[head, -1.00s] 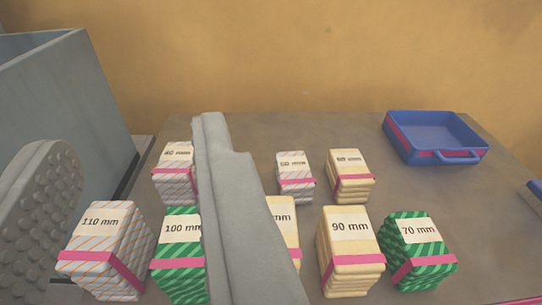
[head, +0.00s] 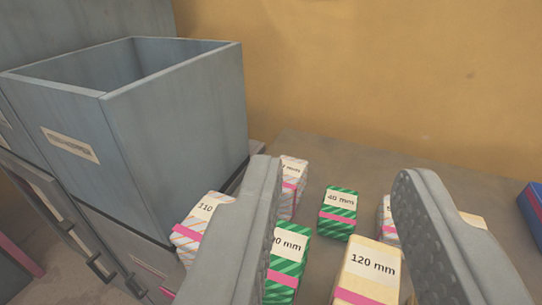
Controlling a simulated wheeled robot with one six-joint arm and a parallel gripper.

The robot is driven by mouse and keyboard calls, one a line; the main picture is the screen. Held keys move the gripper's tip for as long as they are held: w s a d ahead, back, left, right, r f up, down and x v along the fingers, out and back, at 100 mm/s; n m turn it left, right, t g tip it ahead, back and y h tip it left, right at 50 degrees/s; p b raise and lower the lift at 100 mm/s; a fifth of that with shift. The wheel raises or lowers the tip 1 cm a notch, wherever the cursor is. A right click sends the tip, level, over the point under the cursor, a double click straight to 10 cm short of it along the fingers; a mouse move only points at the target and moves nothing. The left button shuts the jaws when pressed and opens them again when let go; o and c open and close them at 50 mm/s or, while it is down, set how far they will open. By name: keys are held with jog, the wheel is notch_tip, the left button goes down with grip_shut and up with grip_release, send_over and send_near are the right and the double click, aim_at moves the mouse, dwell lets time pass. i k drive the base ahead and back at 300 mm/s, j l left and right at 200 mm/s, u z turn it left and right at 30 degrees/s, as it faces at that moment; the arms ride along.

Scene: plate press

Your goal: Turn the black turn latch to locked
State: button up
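Small dark fittings (head: 101,268) sit along the front of the grey cabinet at lower left. They are too small and angled for me to tell which is the black turn latch, or how it is turned. My gripper (head: 338,175) is open, with two grey fingers wide apart and studded pads. Nothing is held between the fingers; the stacks seen through the gap stand on the table beyond. The gripper is to the right of the cabinet front and apart from the dark fittings.
A grey open-topped bin (head: 175,120) stands at left with a label on its front. Banded stacks, including a green 40 mm stack (head: 338,222) and a cream 120 mm stack (head: 368,268), crowd the grey table. A blue tray (head: 533,208) shows at the right edge.

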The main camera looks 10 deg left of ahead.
aim_at(66, 225)
jog(key=u, duration=1.65)
